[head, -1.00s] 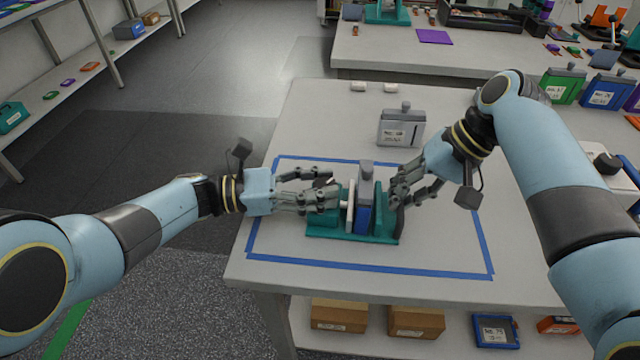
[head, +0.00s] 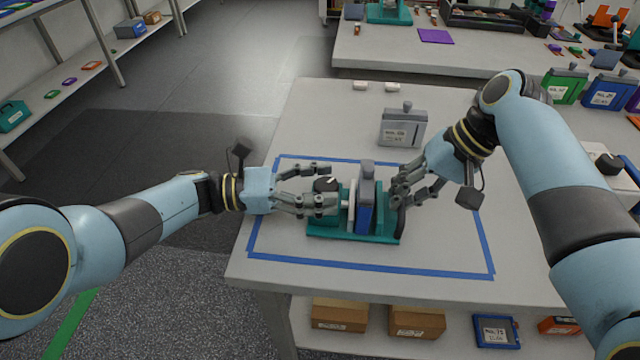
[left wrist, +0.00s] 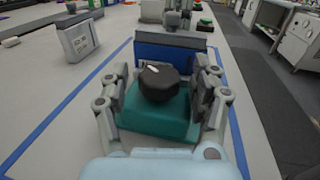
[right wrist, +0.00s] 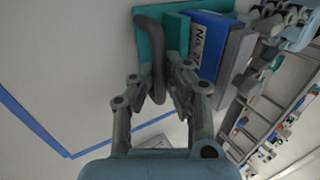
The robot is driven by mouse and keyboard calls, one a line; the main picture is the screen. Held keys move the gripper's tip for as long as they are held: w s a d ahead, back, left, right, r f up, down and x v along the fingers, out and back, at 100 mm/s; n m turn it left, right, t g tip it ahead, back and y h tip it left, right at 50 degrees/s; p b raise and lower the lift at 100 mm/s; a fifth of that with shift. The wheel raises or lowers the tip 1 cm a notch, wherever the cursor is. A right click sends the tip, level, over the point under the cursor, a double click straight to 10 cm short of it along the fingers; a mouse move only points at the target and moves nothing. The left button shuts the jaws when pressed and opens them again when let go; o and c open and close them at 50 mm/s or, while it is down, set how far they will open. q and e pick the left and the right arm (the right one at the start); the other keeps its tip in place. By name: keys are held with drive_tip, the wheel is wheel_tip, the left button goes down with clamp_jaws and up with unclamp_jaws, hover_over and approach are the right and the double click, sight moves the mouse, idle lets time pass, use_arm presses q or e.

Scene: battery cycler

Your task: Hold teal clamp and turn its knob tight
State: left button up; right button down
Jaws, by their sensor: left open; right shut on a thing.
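The teal clamp (head: 330,229) stands inside the blue tape outline with a blue cell with a grey top (head: 366,203) between its plates. It also shows in the left wrist view (left wrist: 150,125). Its black knob (left wrist: 159,82) with a white mark is on the left end. My left gripper (head: 328,186) is open, its fingers on either side of the knob, apart from it in the left wrist view (left wrist: 160,90). My right gripper (head: 400,192) is shut on the clamp's dark curved handle (right wrist: 152,50) at the right end. The cell's label (right wrist: 196,42) is partly visible.
A grey cell (head: 403,127) stands behind the tape outline (head: 370,269). Two small white pieces (head: 375,86) lie at the table's back edge. Boxes (head: 340,314) sit on the shelf below. Free table lies in front of the clamp inside the tape.

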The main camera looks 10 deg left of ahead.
use_arm(q)
drive_tip(key=v, duration=1.2)
